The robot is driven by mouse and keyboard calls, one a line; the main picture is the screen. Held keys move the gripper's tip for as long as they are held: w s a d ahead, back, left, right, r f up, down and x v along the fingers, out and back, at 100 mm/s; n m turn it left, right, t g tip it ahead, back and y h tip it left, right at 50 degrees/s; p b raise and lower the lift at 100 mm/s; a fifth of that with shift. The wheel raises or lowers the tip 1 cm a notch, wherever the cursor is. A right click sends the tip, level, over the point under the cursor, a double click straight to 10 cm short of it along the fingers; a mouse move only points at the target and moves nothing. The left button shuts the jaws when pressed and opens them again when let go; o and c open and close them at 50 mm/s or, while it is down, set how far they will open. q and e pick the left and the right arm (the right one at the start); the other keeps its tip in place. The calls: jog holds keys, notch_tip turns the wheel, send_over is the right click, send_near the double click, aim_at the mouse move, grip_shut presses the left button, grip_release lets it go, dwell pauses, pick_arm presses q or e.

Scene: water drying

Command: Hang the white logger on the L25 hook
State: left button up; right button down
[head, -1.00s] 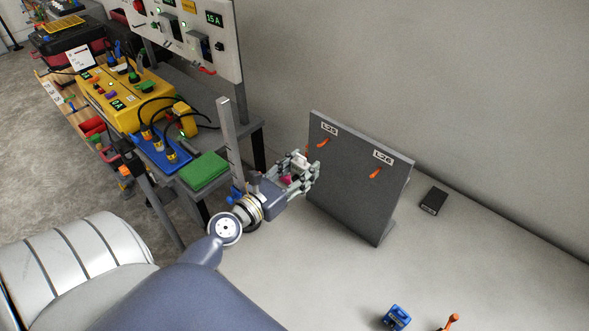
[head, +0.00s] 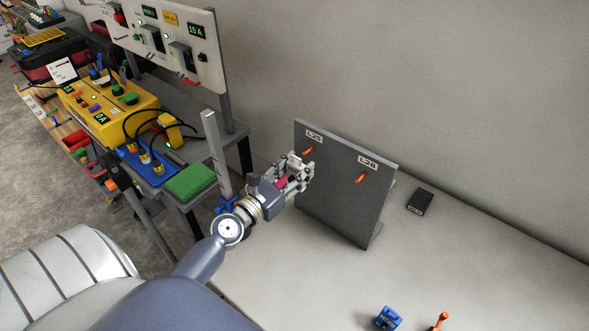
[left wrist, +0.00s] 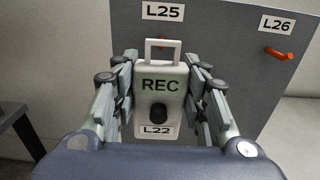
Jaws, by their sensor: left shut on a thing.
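The white logger (left wrist: 160,100), marked REC and L22 with a loop handle on top, is held upright between the fingers of my left gripper (left wrist: 160,95). In the head view my left gripper (head: 296,174) is in front of the left part of the dark hook board (head: 340,205), and little of the logger shows there. The orange L25 hook (head: 309,150) is just above and right of the gripper. In the left wrist view the L25 label (left wrist: 163,12) is above the handle, and the hook is mostly hidden behind it. My right gripper is not in view.
The orange L26 hook (head: 361,178) is right of L25 on the same board. A black box (head: 420,201) lies right of the board. A blue item (head: 388,318) and an orange item (head: 438,322) lie at the front. A bench with yellow equipment (head: 110,108) stands left.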

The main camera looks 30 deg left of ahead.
aim_at(314, 155)
pick_arm(q)
jog(key=shift+w, duration=0.3)
jog(key=shift+w, duration=0.5)
jog(key=shift+w+d+p, duration=0.15)
jog(key=shift+w+p, duration=0.35)
jog(key=shift+w, duration=1)
jog(key=shift+f, duration=0.15)
jog(key=shift+f, duration=0.1)
